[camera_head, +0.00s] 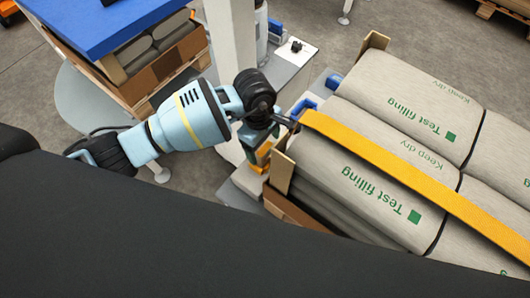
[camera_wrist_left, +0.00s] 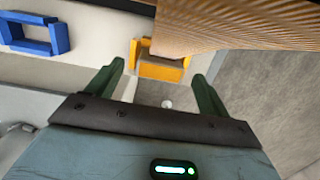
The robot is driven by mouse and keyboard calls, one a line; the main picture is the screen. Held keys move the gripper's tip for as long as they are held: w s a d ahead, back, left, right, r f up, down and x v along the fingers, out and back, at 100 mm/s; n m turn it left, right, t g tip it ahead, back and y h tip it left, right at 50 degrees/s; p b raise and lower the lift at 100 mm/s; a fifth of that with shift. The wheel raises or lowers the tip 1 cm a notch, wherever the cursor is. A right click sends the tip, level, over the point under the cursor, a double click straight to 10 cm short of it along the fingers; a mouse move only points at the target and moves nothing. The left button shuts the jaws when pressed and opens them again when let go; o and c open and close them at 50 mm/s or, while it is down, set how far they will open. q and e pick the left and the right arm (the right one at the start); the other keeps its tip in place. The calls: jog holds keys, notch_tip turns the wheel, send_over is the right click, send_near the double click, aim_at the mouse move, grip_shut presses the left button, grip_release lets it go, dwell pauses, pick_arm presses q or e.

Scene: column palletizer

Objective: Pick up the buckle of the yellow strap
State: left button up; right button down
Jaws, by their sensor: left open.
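The yellow strap (camera_head: 400,170) runs across the stacked sacks in the head view and reaches the stack's left edge. A yellow-orange buckle (camera_wrist_left: 160,68), shaped like an open frame, shows in the left wrist view against the wooden edge. In the head view a small part of a yellow piece (camera_head: 263,154) shows beside the stack, mostly hidden by my gripper. My left gripper (camera_head: 268,140) is beside the stack's left edge. In the left wrist view its two dark green fingers (camera_wrist_left: 158,72) are open, with the buckle ahead between their tips. My right gripper is not in view.
Grey sacks (camera_head: 395,95) fill the right side, with a wooden edge board (camera_head: 281,172) at their left. A blue handle-like piece (camera_head: 305,104) sits near the strap's end; a blue frame (camera_wrist_left: 36,36) shows in the wrist view. A blue-topped stack (camera_head: 95,22) stands upper left.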

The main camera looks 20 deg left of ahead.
pick_arm(q)
jog(key=shift+d+f, duration=0.1)
jog(key=shift+f, duration=0.35)
jog(key=c, duration=1.4)
jog(key=shift+r, duration=0.15)
